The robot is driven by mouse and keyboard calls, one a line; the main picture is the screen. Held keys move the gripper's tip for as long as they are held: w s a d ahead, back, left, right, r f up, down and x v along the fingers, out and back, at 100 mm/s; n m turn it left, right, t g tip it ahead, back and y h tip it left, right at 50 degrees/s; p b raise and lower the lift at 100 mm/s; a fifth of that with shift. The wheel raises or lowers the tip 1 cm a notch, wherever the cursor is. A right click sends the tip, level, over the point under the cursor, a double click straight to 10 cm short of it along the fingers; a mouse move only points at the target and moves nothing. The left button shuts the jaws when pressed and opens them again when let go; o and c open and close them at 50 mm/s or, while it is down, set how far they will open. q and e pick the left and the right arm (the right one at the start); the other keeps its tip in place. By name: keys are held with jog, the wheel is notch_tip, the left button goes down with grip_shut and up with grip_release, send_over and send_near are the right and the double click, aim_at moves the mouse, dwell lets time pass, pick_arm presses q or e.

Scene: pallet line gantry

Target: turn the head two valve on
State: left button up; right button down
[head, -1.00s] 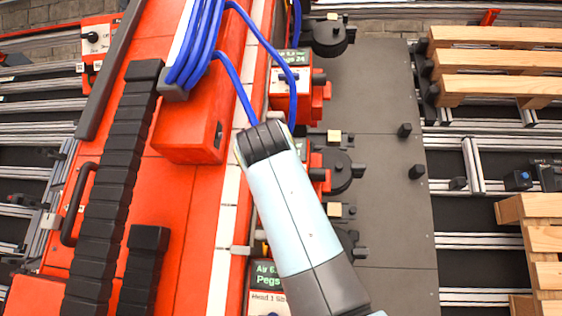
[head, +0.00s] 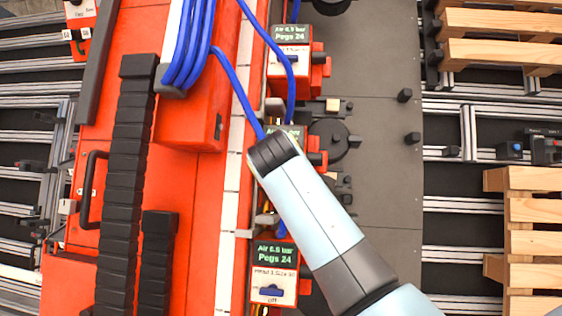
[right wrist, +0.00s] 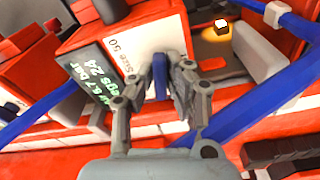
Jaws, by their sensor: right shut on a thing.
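The head two valve is most likely the blue lever (right wrist: 160,76) on the white face of a red box marked "Size 50" in the right wrist view; its head number is not readable. My right gripper (right wrist: 168,72) is shut on this lever, one finger on each side. The lever stands upright in that picture; I cannot tell whether it points to on or off. In the head view, my right arm covers most of the middle valve box (head: 318,158) and hides the gripper and lever. My left gripper is not in view.
A lower box (head: 274,282) reads "Head 1" and has a blue lever lying level above "Off". An upper box (head: 290,38) reads "Pegs 24". Blue hoses (head: 238,90) run close beside my right arm. Wooden pallets (head: 535,225) lie at the right.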

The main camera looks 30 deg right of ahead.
jog(key=shift+n, duration=1.5)
jog(key=c, duration=1.3)
grip_release()
jog(key=shift+c, duration=0.2)
jog(key=shift+r, duration=0.1)
